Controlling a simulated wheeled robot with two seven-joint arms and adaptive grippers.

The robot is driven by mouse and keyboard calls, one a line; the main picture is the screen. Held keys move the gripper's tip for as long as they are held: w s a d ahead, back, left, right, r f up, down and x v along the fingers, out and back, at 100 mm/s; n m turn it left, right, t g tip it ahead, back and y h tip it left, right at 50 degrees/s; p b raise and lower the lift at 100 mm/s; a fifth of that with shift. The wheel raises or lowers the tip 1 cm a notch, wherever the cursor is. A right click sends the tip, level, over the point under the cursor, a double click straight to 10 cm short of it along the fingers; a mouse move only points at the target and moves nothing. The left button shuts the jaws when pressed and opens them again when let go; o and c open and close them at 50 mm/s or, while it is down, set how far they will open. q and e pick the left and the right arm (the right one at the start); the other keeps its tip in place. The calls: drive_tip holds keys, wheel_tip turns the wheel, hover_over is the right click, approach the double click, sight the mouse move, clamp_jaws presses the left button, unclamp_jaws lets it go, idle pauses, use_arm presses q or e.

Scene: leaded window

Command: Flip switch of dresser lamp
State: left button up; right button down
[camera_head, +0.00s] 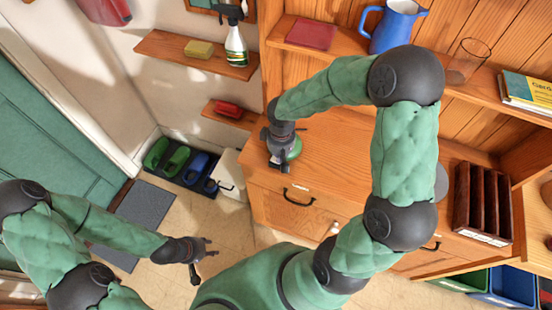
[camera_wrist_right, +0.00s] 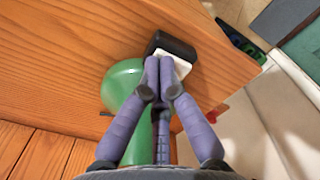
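The dresser lamp (camera_wrist_right: 120,84) shows as a rounded green part on the wooden dresser top in the right wrist view, partly behind my fingers. In the head view only a bit of its green (camera_head: 296,149) shows beside my right gripper (camera_head: 277,160), at the dresser's left end. A small black and white block (camera_wrist_right: 174,46) lies at the fingertips of my right gripper (camera_wrist_right: 159,63). The fingertips are together, with nothing visible between them; whether they touch the block, I cannot tell. The switch itself is not clearly visible. My left gripper (camera_head: 203,258) is open and empty above the floor.
The dresser (camera_head: 335,165) has free room on top, right of the lamp. A dark letter rack (camera_head: 484,203) stands further right. A shelf above holds a blue jug (camera_head: 397,27) and a glass (camera_head: 468,60). A shoe tray (camera_head: 181,167) lies on the floor at left.

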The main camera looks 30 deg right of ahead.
drive_tip(key=shift+r+p, duration=2.65)
drive_tip(key=shift+r, duration=0.85)
